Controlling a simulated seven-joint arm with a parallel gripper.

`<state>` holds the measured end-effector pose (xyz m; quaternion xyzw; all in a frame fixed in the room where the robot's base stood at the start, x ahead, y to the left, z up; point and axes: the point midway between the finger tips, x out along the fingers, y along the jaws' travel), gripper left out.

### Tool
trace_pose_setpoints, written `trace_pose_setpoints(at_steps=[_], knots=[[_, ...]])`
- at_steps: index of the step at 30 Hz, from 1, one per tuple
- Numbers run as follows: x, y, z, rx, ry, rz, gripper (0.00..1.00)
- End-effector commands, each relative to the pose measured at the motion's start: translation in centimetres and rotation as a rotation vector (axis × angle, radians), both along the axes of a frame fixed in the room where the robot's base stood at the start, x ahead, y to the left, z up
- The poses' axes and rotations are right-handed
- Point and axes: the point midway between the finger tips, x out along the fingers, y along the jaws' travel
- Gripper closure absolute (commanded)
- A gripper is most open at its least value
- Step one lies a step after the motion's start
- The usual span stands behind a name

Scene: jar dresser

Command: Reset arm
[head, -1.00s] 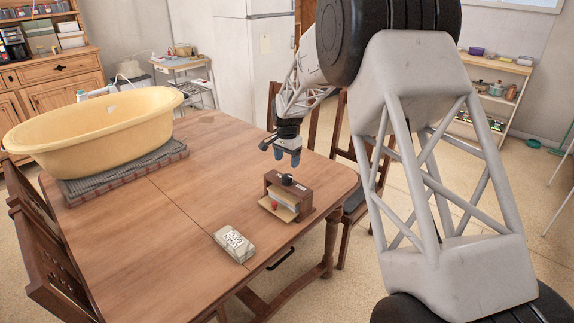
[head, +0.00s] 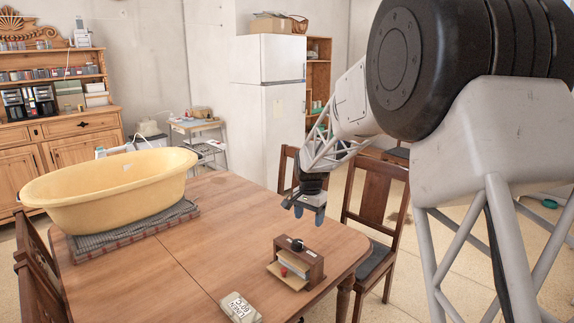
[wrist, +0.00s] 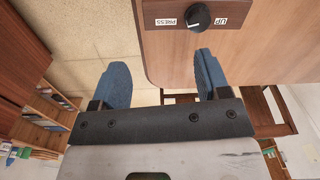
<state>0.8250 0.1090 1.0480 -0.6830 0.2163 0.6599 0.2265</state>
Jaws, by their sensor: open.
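My gripper (head: 309,208) is open and empty, in the air above and behind the small wooden box near the right end of the table. Its two blue fingertips stand apart in the wrist view (wrist: 160,80), with floor and table edge showing between and beyond them. The small brown wooden box (head: 312,265) has a dark knob (head: 297,244) on top and an open front with a red item inside. In the wrist view the knob (wrist: 199,17) sits between labels reading PRESS and UP, beyond the fingertips and apart from them.
A wooden table (head: 200,270) carries a large yellow tub (head: 110,195) on a folded mat (head: 75,253) at left. A small printed packet (head: 240,307) lies near the front. Wooden chairs (head: 375,215) stand at the table's right side. The table's middle is clear.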

Motion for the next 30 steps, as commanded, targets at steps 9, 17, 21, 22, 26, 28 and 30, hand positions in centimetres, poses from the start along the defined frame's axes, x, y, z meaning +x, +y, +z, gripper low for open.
trace_pose_setpoints(at_steps=[9, 17, 21, 22, 26, 28, 30], knots=[[-7.8, -2.9, 5.6, -0.003, -0.035, 0.099, 0.31], [-14.6, -4.9, 8.8, -0.010, -0.063, 0.182, 0.31], [-18.3, -5.9, 10.2, -0.015, -0.076, 0.225, 0.31], [-19.2, -6.1, 10.4, -0.017, -0.079, 0.235, 0.31], [-22.7, -6.9, 11.3, -0.022, -0.093, 0.276, 0.31], [-24.6, -7.4, 11.7, -0.025, -0.099, 0.298, 0.31], [-26.6, -7.8, 11.9, -0.029, -0.105, 0.320, 0.31]])
